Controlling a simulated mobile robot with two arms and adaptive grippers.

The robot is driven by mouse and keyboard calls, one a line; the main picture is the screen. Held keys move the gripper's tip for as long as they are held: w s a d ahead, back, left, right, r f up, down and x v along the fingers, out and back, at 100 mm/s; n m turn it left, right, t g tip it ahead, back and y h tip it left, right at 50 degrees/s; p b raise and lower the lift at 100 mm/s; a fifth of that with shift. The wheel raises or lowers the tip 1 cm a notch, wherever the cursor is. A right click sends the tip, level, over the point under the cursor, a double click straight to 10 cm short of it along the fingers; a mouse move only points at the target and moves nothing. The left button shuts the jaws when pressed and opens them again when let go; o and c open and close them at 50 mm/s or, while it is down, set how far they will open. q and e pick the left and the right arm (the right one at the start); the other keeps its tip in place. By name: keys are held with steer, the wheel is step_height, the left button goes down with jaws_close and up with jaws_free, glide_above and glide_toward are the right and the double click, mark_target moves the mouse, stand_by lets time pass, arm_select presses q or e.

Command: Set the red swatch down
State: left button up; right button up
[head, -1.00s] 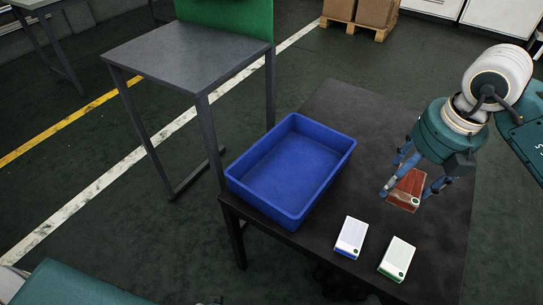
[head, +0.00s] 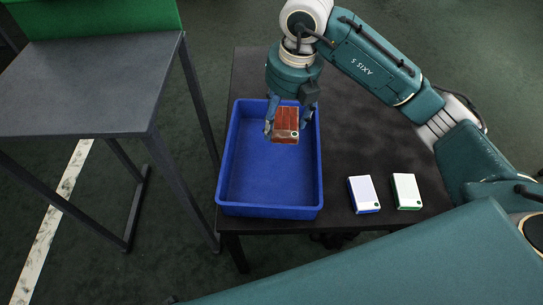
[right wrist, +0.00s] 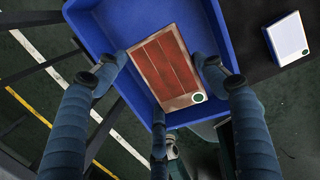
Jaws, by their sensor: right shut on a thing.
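The red swatch (head: 286,120) is a flat reddish-brown piece with a pale border and a green dot at one corner. My right gripper (head: 285,127) is shut on it and holds it over the far part of the blue tray (head: 228,170). In the right wrist view, the red swatch (right wrist: 163,66) sits between the fingers of the right gripper (right wrist: 161,72), with the blue tray (right wrist: 88,30) behind it. Whether the swatch touches the tray floor I cannot tell. The rest of the visible tray floor is empty. My left gripper is not in view.
A white swatch with a blue edge (head: 363,193) and one with a green edge (head: 406,190) lie right of the tray on the dark table (head: 340,140). A grey table (head: 90,85) with a green panel (head: 100,15) stands at left. The dark table's far right part is clear.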

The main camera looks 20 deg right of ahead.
steer(key=b, duration=0.1)
glide_above(278, 162)
steer(key=f, duration=1)
steer(key=shift+s+d+f, duration=0.1)
steer(key=shift+s+f, duration=0.1)
steer(key=shift+s, duration=0.2)
step_height(278, 162, down, 5)
steer(key=shift+f+b, duration=0.1)
steer(key=shift+b, duration=0.25)
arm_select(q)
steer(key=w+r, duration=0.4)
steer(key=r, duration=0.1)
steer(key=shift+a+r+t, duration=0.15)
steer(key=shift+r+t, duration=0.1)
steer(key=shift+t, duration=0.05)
arm_select(e)
steer(key=o, duration=1.2)
steer(key=shift+c, duration=0.2)
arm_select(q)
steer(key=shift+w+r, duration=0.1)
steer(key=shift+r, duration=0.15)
